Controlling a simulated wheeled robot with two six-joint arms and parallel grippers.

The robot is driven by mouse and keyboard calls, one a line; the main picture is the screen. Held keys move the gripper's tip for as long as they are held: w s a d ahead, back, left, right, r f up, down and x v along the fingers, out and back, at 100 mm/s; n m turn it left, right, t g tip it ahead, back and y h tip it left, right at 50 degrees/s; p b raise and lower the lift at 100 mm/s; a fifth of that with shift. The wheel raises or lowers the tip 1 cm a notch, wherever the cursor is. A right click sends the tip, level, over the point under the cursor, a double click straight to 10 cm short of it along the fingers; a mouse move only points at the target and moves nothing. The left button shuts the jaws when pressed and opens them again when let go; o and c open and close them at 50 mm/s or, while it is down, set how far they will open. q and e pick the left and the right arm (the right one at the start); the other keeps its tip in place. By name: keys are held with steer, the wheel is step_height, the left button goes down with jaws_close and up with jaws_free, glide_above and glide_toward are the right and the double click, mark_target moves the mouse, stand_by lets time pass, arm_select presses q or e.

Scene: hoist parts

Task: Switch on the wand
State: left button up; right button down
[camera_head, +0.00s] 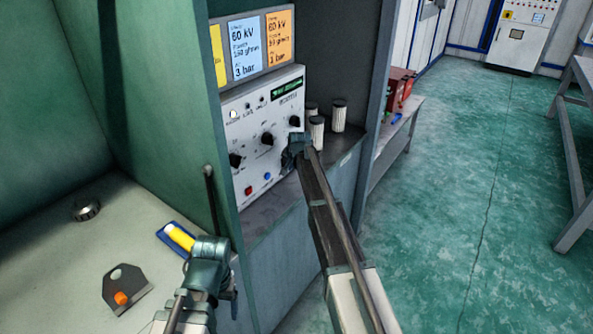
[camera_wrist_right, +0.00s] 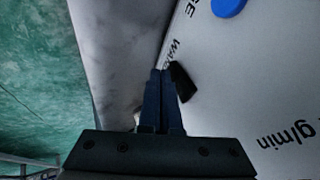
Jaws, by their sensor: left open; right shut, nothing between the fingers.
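The white control panel (camera_head: 262,140) with black knobs, small lamps and red and blue buttons stands in the cabinet. My right gripper (camera_head: 297,146) is in front of the panel's lower right part and hides what lies behind it. In the right wrist view its fingers (camera_wrist_right: 161,98) are shut and empty. Their tips are beside a small black knob or switch (camera_wrist_right: 182,82), near partly readable lettering; I cannot tell whether they touch it. I cannot identify the wand for certain.
Display screens (camera_head: 261,43) sit above the panel. Several white-ribbed cylinders (camera_head: 338,115) stand on the ledge right of it. A grey bracket with an orange part (camera_head: 123,290) and a metal ring (camera_head: 86,210) lie on the bench. A green cabinet wall separates bench and panel.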

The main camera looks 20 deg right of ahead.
steer(key=shift+w, duration=0.1)
steer(key=shift+w+a+f, duration=0.15)
steer(key=shift+w+a, duration=0.05)
steer(key=shift+a, duration=0.05)
stand_by(0.4)
steer(key=shift+r+p, duration=0.7)
steer(key=shift+r, duration=0.15)
steer(key=s+d+r+p, duration=0.2)
steer(key=s+r+p, duration=0.6)
steer(key=s, duration=0.1)
steer(key=shift+d+r, duration=0.25)
steer(key=shift+d, duration=0.1)
